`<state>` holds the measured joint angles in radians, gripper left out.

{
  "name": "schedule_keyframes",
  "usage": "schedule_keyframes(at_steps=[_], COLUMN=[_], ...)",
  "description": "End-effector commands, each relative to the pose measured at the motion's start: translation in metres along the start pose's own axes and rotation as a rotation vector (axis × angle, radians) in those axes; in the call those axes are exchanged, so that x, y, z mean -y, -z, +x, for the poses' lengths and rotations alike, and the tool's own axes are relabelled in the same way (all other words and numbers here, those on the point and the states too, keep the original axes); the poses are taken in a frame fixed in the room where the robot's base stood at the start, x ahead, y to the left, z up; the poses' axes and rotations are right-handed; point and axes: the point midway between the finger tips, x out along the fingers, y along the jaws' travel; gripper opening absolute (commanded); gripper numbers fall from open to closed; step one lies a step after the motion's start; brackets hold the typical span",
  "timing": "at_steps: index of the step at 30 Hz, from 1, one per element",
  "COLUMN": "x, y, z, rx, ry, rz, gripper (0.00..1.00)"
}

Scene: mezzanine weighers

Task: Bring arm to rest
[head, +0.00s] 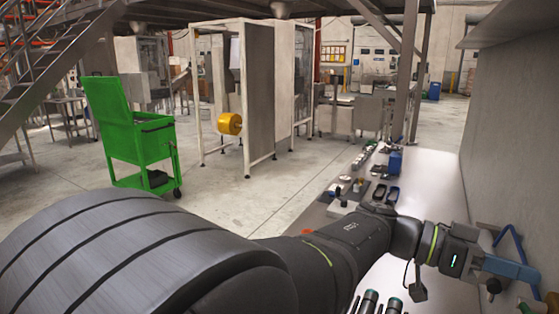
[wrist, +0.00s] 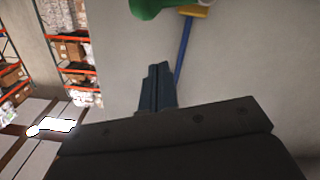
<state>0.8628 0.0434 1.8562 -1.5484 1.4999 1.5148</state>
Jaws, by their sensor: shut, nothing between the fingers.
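My gripper (head: 525,272) is at the right of the head view, at the end of my dark arm, above the pale bench and close to the grey wall. In the wrist view its dark blue-grey fingers (wrist: 157,72) are together with nothing between them. A blue bar (wrist: 184,48) shows just beyond the fingers in the wrist view, with a yellow piece and a green object (wrist: 150,7) at the top edge. I cannot tell whether the fingers touch the bar.
The bench (head: 432,180) runs along the grey wall (head: 512,150), with several small items and a blue bin (head: 395,161) toward its far end. A green tool cart (head: 138,140) stands on open floor at left. Shelves (wrist: 72,50) show in the wrist view.

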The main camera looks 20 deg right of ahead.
Motion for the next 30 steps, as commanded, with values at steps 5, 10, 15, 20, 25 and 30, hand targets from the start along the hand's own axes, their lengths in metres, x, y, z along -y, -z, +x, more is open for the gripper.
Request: schedule_keyframes(at_steps=[5,10,15,20,25,30], x=[-0.01,-0.018,-0.02,-0.02,-0.02,-0.021], y=[-0.002,-0.004,-0.005,-0.004,-0.004,-0.004], z=[-0.002,-0.004,-0.024,-0.046,-0.068,-0.089], rx=[0.001,0.003,0.004,0.003,0.004,0.004], ry=[0.008,0.015,0.023,0.023,0.022,0.022], rz=[0.154,0.302,0.358,0.357,0.356,0.355], gripper=[0.0,0.0,0.0,0.0,0.0,0.0])
